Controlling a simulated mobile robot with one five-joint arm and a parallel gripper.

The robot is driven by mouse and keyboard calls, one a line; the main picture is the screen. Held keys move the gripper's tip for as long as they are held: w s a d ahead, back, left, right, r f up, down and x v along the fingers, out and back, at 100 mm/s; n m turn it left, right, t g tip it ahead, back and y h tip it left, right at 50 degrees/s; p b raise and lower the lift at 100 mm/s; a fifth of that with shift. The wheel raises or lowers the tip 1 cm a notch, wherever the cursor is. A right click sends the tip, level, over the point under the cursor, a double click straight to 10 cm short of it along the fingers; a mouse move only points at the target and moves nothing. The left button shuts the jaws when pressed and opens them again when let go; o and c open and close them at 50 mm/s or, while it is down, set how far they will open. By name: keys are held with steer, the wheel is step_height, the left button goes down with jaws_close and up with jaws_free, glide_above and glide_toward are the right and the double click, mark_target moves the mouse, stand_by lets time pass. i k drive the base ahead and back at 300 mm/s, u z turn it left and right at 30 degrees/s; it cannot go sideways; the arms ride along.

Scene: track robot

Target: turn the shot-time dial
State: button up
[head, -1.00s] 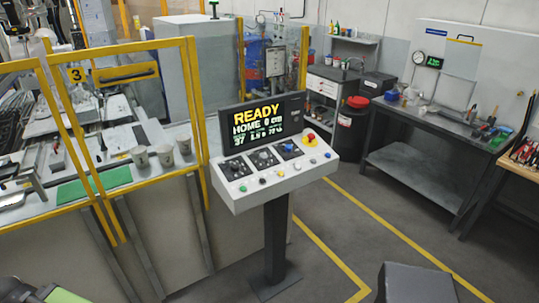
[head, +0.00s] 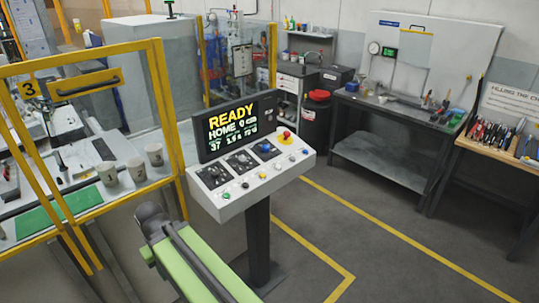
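The control console (head: 255,180) stands on a dark post in the middle of the head view. Its screen (head: 232,127) reads READY and HOME, with smaller figures below. Its sloped panel carries several dials on dark plates, one at the left (head: 214,175), one in the middle (head: 241,158) and a blue one (head: 265,146). Which of them is the shot-time dial is too small to read. A red mushroom button (head: 287,134) on yellow sits at the panel's right. My green arm reaches up from the bottom, left of the post. My gripper cannot be made out.
A yellow-framed guard (head: 165,120) with cups behind it stands left of the console. A grey workbench (head: 400,112) and a wooden tool bench (head: 500,150) stand at the right. The floor between, with yellow lines, is clear.

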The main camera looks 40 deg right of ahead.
mark_target(241, 160)
steer(key=u, duration=0.05)
steer(key=i, duration=1)
steer(key=z, duration=0.05)
